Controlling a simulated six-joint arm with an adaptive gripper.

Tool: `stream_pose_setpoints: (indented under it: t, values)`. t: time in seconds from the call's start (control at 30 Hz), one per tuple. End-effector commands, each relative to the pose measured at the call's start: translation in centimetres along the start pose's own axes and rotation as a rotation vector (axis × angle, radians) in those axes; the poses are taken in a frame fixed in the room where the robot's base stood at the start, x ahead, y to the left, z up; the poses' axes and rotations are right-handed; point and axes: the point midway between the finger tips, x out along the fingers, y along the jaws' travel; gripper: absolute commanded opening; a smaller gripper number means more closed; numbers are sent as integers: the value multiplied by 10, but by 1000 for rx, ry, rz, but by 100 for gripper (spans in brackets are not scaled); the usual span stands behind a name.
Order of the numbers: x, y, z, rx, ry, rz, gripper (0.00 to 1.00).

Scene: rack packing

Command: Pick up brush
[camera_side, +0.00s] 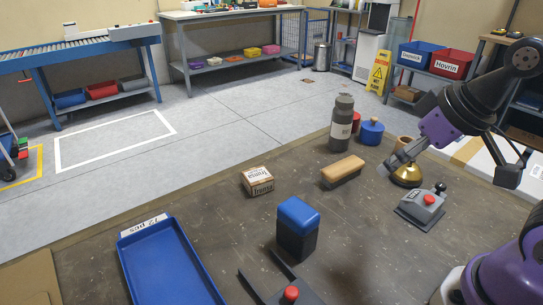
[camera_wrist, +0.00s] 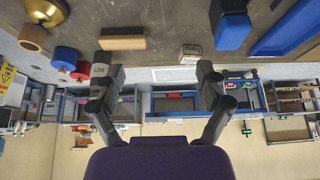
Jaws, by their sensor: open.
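The brush (camera_side: 342,171) lies on the dark table in the middle of the side view, with a light wooden back and a dark underside. It also shows in the wrist view as a tan block (camera_wrist: 122,43), left of centre near the top. My gripper (camera_side: 448,172) is open, above the table at the right and to the right of the brush. In the wrist view the two fingers of my gripper (camera_wrist: 160,70) are spread wide with nothing between them. The gripper is apart from the brush.
A grey bottle (camera_side: 341,130) and a blue pot (camera_side: 371,133) stand behind the brush. A brass dome (camera_side: 407,177) and a red-button box (camera_side: 420,208) are to its right. A small carton (camera_side: 258,181), a blue-topped block (camera_side: 297,229) and a blue tray (camera_side: 171,267) are leftward.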

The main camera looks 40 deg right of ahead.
Motion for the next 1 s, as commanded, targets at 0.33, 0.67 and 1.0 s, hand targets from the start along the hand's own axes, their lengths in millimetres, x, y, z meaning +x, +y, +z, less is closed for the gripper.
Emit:
stream_pose_setpoints:
  t: [0.33,0.67,1.0]
  values:
    - [1,5,-18,-135,-50,7,85]
    - [52,48,-100,-888,-298,-110,85]
    - [127,90,-124,-1423,-394,-346,85]
